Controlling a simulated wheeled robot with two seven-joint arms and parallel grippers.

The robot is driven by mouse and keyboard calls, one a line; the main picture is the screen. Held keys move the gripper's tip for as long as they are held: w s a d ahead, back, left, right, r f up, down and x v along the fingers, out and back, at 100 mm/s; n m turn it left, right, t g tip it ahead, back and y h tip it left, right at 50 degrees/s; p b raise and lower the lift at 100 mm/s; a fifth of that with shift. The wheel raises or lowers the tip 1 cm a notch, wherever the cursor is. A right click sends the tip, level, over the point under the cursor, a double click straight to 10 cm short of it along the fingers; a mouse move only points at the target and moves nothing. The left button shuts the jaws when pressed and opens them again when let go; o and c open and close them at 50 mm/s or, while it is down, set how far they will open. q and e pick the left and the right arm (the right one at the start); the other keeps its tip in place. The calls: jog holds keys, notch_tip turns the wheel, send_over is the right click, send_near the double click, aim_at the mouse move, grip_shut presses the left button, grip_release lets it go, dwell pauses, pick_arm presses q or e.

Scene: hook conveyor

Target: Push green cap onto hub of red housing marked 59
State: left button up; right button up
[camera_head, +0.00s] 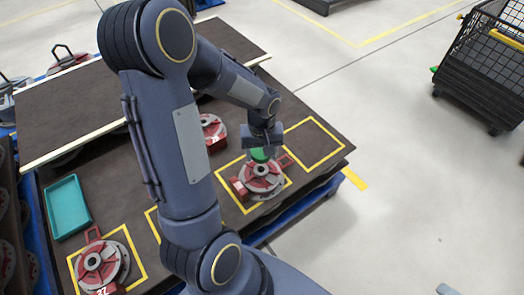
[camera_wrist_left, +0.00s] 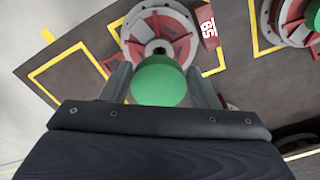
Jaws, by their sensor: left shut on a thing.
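My left gripper (camera_head: 262,150) is shut on a green cap (camera_head: 259,155), which also shows between the two fingers in the left wrist view (camera_wrist_left: 159,82). It holds the cap over the red housing (camera_head: 262,178), near its hub. In the left wrist view this housing (camera_wrist_left: 133,32) has a grey flange, and its red block bears an upside-down 59 (camera_wrist_left: 208,28). The hub (camera_wrist_left: 159,47) shows just beyond the cap. The cap hides part of it, and I cannot tell whether they touch. My right gripper is not in view.
Another red housing (camera_head: 102,267) sits in a yellow outline at front left, and one (camera_head: 212,129) stands farther back. The left wrist view shows a housing with a green part (camera_wrist_left: 314,15). A teal tray (camera_head: 68,207) lies at left. The right outline (camera_head: 313,146) is empty.

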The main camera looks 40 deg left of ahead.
aim_at(261, 173)
pick_arm(q)
jog(key=shift+f+b, duration=3.45)
jog(key=shift+f, duration=0.95)
jog(key=o, duration=1)
jog(key=shift+r, duration=0.15)
notch_tip(261, 173, up, 8)
jog(key=p, duration=0.3)
jog(key=shift+f+p, duration=0.2)
jog(key=shift+p, duration=0.15)
